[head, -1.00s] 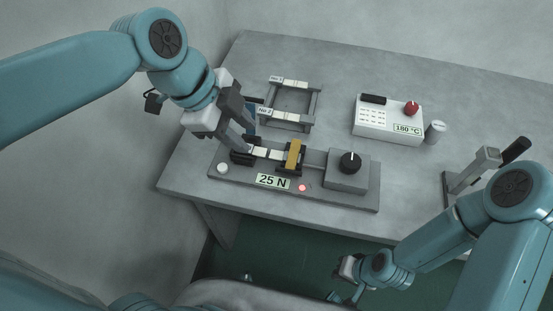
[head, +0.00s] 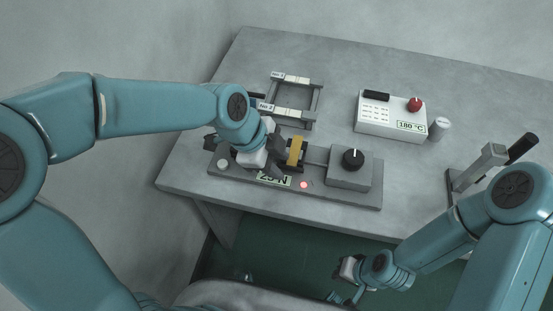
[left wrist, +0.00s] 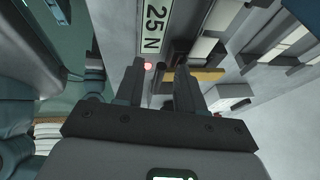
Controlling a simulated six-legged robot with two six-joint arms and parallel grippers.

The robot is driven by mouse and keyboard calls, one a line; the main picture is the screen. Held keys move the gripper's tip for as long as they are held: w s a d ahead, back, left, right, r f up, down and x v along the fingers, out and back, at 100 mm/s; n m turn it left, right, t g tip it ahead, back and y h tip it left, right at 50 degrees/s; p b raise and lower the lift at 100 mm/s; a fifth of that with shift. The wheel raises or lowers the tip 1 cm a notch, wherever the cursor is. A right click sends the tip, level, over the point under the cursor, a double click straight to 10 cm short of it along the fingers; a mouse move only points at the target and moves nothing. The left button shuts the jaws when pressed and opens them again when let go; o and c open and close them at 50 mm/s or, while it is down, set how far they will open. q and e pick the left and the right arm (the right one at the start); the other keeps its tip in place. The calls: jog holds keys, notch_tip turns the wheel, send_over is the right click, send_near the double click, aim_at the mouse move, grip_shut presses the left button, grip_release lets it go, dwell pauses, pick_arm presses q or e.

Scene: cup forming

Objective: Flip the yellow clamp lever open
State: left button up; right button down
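The yellow clamp lever (head: 295,151) stands up from the grey test fixture (head: 330,197), left of the block with the black knob. My left gripper (head: 279,170) is just left of and in front of the lever, low over the fixture. In the left wrist view the two fingers (left wrist: 160,68) are apart with nothing held between them. The yellow lever (left wrist: 208,75) shows there beside and partly behind the right-hand finger. Whether they touch, I cannot tell. My right gripper (head: 347,270) hangs low in front of the table, its fingers too small to read.
The black-knob block (head: 350,168) and a red light (head: 304,184) are right of the lever. The 25 N label (head: 278,181) is partly covered. A rack (head: 292,100) stands behind, a 180 °C box (head: 390,118) back right, a lever press (head: 492,160) far right.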

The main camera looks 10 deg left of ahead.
pick_arm(q)
grip_shut()
dwell(1.4)
